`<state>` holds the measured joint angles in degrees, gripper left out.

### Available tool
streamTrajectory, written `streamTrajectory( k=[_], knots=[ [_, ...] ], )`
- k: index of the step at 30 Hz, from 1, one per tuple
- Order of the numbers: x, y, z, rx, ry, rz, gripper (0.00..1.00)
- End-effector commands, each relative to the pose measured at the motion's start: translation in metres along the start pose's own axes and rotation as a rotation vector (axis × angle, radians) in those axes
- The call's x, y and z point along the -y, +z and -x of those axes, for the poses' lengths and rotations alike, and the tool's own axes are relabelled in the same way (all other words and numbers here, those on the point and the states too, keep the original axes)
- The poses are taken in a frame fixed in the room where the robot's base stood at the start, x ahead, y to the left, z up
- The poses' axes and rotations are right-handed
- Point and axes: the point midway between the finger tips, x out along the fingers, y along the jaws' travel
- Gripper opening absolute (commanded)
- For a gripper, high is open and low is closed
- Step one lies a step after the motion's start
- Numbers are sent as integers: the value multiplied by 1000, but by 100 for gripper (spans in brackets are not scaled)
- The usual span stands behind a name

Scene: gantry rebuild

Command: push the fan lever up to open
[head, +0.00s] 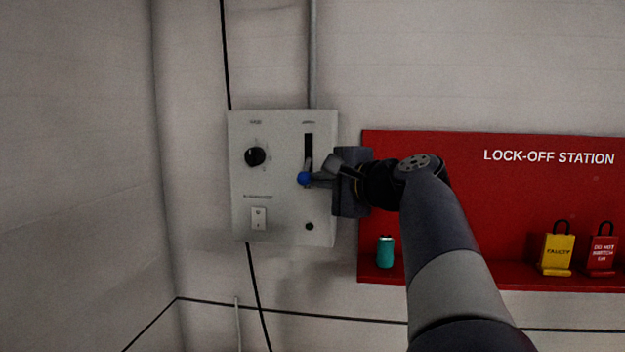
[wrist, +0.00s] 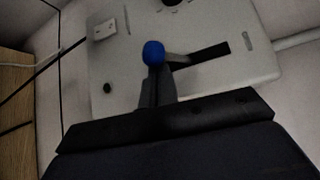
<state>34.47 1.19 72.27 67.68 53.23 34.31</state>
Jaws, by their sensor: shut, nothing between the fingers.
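The fan lever has a blue ball knob (head: 304,179) and stands at the lower part of a dark vertical slot (head: 308,147) on the pale control panel (head: 275,215). In the wrist view the blue knob (wrist: 153,53) sits at the left end of the slot (wrist: 210,53). My gripper (head: 318,177) is shut and empty, with its fingertips right at the knob from the right side. In the wrist view the fingers (wrist: 158,85) reach up to just below the knob. I cannot tell whether they touch it. The gripper hides part of the panel's right edge.
The panel also carries a black rotary knob (head: 255,157), a white rocker switch (head: 258,218) and a small black button (head: 309,227). A red lock-off board (head: 460,160) is to the right, with a teal can (head: 385,252) and padlocks (head: 557,252). The wall left of the panel is clear.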

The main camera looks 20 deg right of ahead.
Motion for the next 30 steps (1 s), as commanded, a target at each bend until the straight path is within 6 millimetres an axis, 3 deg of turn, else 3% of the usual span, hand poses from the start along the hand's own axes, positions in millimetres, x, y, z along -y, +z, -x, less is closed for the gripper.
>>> streamTrajectory(
  k=[30],
  knots=[
    [18, 9, 8, 0, -1, 1, 0]
  ],
)
